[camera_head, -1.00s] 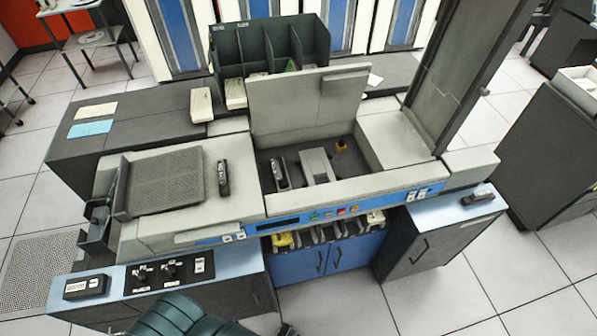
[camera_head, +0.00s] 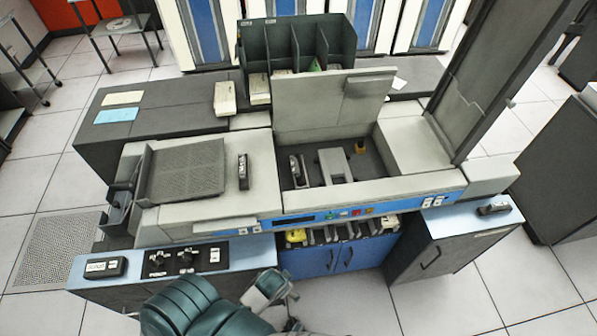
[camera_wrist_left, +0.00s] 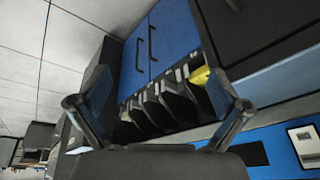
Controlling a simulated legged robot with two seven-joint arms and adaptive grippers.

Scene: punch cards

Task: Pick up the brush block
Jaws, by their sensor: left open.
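I cannot tell for sure which part is the brush block. Small dark blocks with pale tops show in the head view: one block on the machine's grey top (camera_head: 243,171), one in the open bay (camera_head: 296,172), and one on the right blue ledge (camera_head: 494,209). My left gripper (camera_head: 281,289) is low in front of the machine, below the blue cabinet front, apart from these blocks. In the left wrist view its fingers (camera_wrist_left: 157,82) are spread and empty, facing the blue cabinet doors and the row of dark slots. My right gripper is not in view.
The grey card machine (camera_head: 190,212) has a raised lid (camera_head: 325,105) and a tall dark panel (camera_head: 500,80) at right. Dark slots (camera_head: 340,233) with a yellow part (camera_head: 296,235) sit under its front. A labelled dark box (camera_head: 105,267) lies on the left ledge. Floor is clear at lower right.

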